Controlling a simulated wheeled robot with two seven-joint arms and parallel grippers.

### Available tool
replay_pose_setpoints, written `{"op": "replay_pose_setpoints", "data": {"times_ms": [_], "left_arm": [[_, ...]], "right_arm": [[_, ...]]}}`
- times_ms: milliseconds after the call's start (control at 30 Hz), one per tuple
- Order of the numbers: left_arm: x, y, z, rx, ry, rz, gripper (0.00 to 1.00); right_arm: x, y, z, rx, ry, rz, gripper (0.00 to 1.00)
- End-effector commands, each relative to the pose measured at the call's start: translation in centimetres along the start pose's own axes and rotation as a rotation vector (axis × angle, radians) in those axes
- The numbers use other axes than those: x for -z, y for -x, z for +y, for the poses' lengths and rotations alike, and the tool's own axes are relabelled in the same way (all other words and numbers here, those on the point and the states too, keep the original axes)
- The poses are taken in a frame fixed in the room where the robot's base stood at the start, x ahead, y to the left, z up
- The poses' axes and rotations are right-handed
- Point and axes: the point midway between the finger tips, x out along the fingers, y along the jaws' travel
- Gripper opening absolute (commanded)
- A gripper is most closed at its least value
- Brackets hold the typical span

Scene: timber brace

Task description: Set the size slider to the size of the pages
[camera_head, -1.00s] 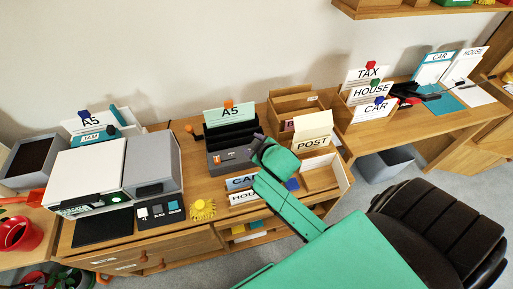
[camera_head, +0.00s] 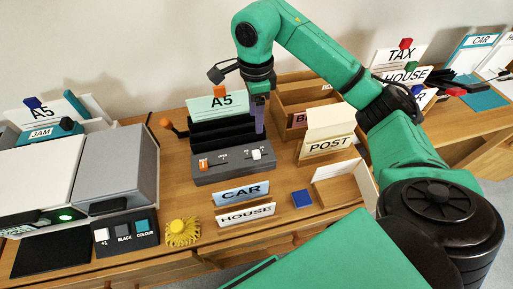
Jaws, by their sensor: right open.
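A black slotted holder (camera_head: 222,133) stands on the desk with a pale green A5 card (camera_head: 217,103) upright at its back. On its grey front panel (camera_head: 232,172) is a marked track with a white slider knob (camera_head: 256,154) towards the right end. An orange button (camera_head: 203,164) is at the panel's left. The labels along the track are too small to read. My right gripper (camera_head: 242,80) is above and behind the panel, near the top of the A5 card, open and apart from the knob. A purple upright part (camera_head: 259,116) shows beside the holder. My left gripper is not in view.
CAR (camera_head: 240,193) and HOUSE (camera_head: 246,214) signs and a blue block (camera_head: 301,198) sit in front. A POST box (camera_head: 328,138) is at right. A printer (camera_head: 102,171) with a button panel (camera_head: 126,236) and a yellow spiky ball (camera_head: 182,232) are at left.

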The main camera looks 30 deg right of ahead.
Motion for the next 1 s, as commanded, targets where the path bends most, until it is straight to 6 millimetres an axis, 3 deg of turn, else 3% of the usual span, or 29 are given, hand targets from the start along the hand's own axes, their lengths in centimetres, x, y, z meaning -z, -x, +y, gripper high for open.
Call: {"op": "replay_pose_setpoints", "data": {"times_ms": [167,500,600,733,967,1000], "left_arm": [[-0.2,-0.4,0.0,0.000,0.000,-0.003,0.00],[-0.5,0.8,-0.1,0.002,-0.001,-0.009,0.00],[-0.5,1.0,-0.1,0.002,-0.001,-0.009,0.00],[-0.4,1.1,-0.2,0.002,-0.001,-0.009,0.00],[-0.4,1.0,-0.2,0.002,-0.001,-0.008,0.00],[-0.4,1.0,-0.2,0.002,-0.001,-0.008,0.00]], "right_arm": [[0.0,-2.7,0.2,-0.009,0.003,0.003,0.62],[-0.1,-11.3,0.3,-0.008,0.002,0.000,0.62],[-0.1,-13.1,0.2,-0.006,0.002,-0.001,0.62],[-0.2,-14.2,0.2,-0.004,0.003,-0.002,0.62],[-0.2,-14.3,0.2,-0.002,0.003,-0.002,0.62],[-0.2,-14.3,0.2,-0.002,0.003,-0.003,0.47]]}}
